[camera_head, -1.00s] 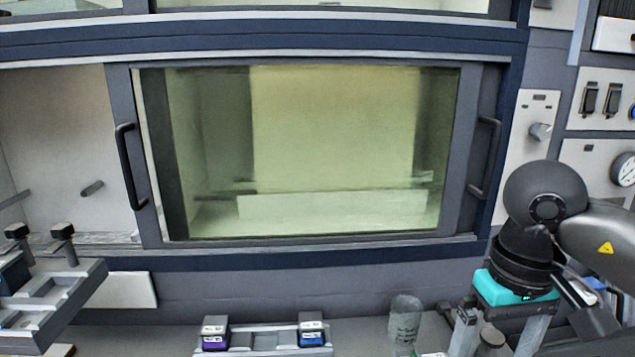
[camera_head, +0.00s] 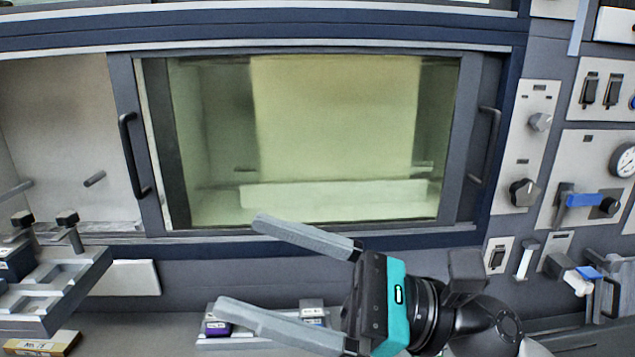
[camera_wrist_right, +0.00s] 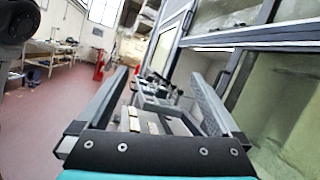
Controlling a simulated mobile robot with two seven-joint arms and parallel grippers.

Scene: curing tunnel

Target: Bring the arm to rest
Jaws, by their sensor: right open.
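My right gripper (camera_head: 240,262) reaches in from the right in the head view, with its two grey fingers pointing left. It is open, with nothing between the fingers, in front of the lower edge of the tunnel's glass door (camera_head: 310,140). In the right wrist view the gripper (camera_wrist_right: 155,90) also shows spread and empty, with the room and bench beyond it. My left gripper is not in view.
A small rack (camera_head: 235,343) with purple and blue labelled blocks stands behind the fingers. A grey tray fixture (camera_head: 65,290) is at left. Door handles (camera_head: 130,155) stick out. Knobs and a blue-handled valve (camera_head: 590,200) are on the right panel.

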